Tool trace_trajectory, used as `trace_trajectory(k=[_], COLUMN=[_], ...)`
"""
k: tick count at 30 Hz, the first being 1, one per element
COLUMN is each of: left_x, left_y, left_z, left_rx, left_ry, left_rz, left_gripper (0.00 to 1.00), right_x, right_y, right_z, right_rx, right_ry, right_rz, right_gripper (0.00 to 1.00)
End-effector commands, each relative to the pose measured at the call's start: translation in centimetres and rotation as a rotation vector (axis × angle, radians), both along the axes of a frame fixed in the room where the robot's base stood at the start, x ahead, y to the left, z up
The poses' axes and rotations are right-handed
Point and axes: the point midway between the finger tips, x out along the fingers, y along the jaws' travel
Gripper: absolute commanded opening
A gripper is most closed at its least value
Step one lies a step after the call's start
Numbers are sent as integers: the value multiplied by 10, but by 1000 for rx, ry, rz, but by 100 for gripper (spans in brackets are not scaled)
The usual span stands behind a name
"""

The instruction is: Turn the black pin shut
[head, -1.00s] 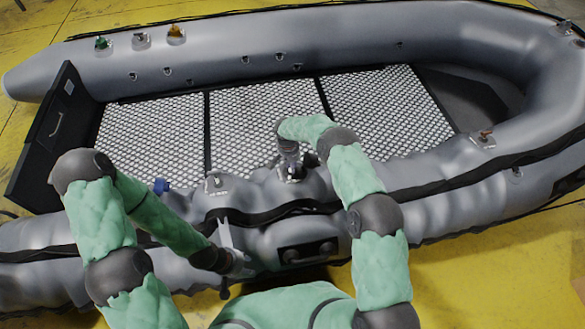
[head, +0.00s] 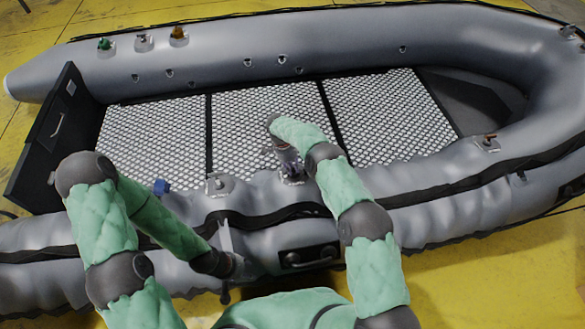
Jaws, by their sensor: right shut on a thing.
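My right gripper (head: 290,164) points down, tilted, over a pale valve plate (head: 293,181) on the near tube of the grey boat. It is shut on the black pin there, which the fingers mostly hide. My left gripper (head: 226,268) is open and empty at the outer side of the near tube, below the black rub strip. One finger points up and the other down.
Another valve (head: 217,183) and a blue pin (head: 161,187) stand left along the near tube. A brown pin (head: 488,139) is at the right. The mesh floor (head: 265,105) is clear.

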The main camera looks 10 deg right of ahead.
Motion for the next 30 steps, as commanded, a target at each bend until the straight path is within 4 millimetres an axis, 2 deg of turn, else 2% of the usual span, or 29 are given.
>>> trace_trajectory(k=[12, 27, 28, 30], left_x=[0, 0, 0, 0], left_y=[0, 0, 0, 0], left_z=[0, 0, 0, 0], left_rx=[0, 0, 0, 0], left_ry=[0, 0, 0, 0], left_rz=[0, 0, 0, 0], left_gripper=[40, 40, 40, 40], right_x=[1, 1, 1, 1], right_y=[1, 1, 1, 1], right_z=[-1, -1, -1, -1], right_rx=[-32, -34, -34, -34], right_ry=[0, -1, -1, -1], right_rz=[-158, -175, -175, -175], right_gripper=[0, 0, 26, 44])
